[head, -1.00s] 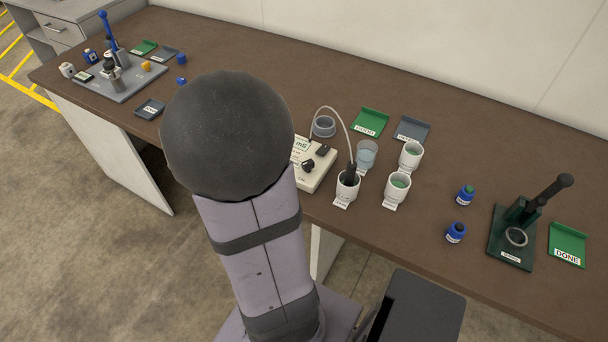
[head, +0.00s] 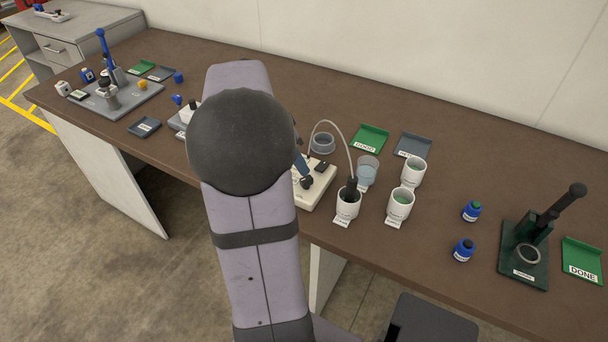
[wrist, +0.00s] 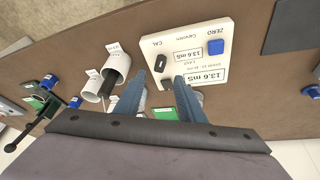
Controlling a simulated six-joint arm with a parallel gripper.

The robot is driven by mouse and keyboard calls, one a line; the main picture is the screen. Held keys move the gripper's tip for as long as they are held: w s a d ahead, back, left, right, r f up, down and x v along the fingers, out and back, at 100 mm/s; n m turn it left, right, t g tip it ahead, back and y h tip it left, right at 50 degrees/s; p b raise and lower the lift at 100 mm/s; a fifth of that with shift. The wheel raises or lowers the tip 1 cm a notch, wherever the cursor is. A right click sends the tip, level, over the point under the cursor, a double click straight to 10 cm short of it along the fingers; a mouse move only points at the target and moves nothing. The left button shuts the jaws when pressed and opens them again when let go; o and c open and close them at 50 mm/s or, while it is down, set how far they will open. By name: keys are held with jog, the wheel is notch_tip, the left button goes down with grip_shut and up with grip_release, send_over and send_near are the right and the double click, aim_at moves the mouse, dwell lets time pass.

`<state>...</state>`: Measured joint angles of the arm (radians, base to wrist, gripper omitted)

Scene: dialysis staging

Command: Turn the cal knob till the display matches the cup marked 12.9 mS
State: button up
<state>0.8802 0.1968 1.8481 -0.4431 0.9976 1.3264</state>
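The white meter (wrist: 195,38) lies under my gripper; in the head view (head: 318,190) the arm partly hides it. The black cal knob (wrist: 160,60) sits beside the word CAL. My gripper (wrist: 161,75) is open; its blue fingers point at the meter, with their tips around the near side of this knob. Contact cannot be told. A probe on a grey cable stands in a white cup (head: 347,208). Cup label values are too small to read.
Behind are green (head: 371,137) and grey (head: 411,145) trays.

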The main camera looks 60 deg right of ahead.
aim_at(306, 178)
jog(key=shift+m, duration=0.6)
jog(key=shift+f, duration=0.1)
jog(key=shift+p+x, duration=0.4)
jog(key=shift+x, duration=3.25)
jog(key=shift+a, duration=0.1)
jog(key=shift+c, duration=0.6)
grip_shut()
